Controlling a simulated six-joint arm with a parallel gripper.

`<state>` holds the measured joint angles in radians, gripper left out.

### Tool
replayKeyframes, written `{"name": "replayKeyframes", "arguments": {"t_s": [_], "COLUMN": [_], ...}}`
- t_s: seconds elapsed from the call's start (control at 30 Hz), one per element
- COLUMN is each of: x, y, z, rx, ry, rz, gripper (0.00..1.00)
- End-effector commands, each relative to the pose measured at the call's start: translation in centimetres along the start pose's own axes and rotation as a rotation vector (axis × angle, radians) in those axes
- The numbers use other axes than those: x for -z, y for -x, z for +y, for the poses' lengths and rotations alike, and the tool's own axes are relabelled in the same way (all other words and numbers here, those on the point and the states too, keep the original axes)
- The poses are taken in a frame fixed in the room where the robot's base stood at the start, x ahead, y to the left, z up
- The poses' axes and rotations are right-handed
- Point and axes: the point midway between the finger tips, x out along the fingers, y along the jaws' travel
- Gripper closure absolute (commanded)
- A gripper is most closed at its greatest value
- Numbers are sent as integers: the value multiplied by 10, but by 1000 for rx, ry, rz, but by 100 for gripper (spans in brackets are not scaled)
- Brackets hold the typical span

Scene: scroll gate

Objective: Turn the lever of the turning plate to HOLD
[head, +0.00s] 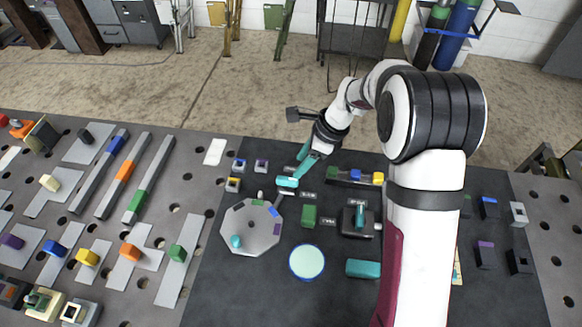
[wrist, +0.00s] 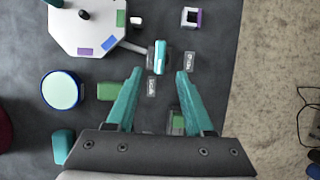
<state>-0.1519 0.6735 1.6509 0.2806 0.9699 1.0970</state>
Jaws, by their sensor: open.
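The turning plate (head: 250,232) is a grey octagon with coloured patches, lying on the dark mat. It also shows at the upper left of the wrist view (wrist: 78,30). Its lever is a thin arm with a teal handle (head: 287,182), on the plate's upper right side. In the wrist view the handle (wrist: 160,57) stands beyond my fingertips, between their lines. Small dark labels (wrist: 190,62) (wrist: 152,87) lie near it; their words are too small to read. My gripper (wrist: 159,73) is open and empty, above the mat, its teal fingers apart from the handle.
A green block (head: 309,216), a pale round disc (head: 307,262) and a teal block (head: 363,268) stand near the plate. A dark fixture (head: 358,220) is to the right. Sliders on grey plates (head: 130,262) fill the left table. Bare mat lies below the plate.

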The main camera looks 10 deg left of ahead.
Motion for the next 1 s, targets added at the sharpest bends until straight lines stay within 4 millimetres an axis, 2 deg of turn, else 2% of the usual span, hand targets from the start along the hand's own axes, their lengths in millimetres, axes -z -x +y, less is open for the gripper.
{"name": "replayKeyframes", "arguments": {"t_s": [0.03, 0.1, 0.2, 0.3, 0.43, 0.67, 0.7, 0.9, 1.0], "x": [0, 0, 0, 0, 0, 0, 0, 0, 0], "y": [-16, -35, -56, -69, -78, -79, -79, -78, -78], "z": [1, 1, 1, 0, 0, 0, 0, 0, 0], "rx": [-6, -5, -3, -1, -1, 0, 0, 0, 0], "ry": [0, 1, 2, 2, 2, 2, 2, 2, 3], "rz": [1, 1, 2, 1, 1, 1, 1, 1, 1], "gripper": [48, 48, 48, 48, 48, 48, 49, 85, 100]}}
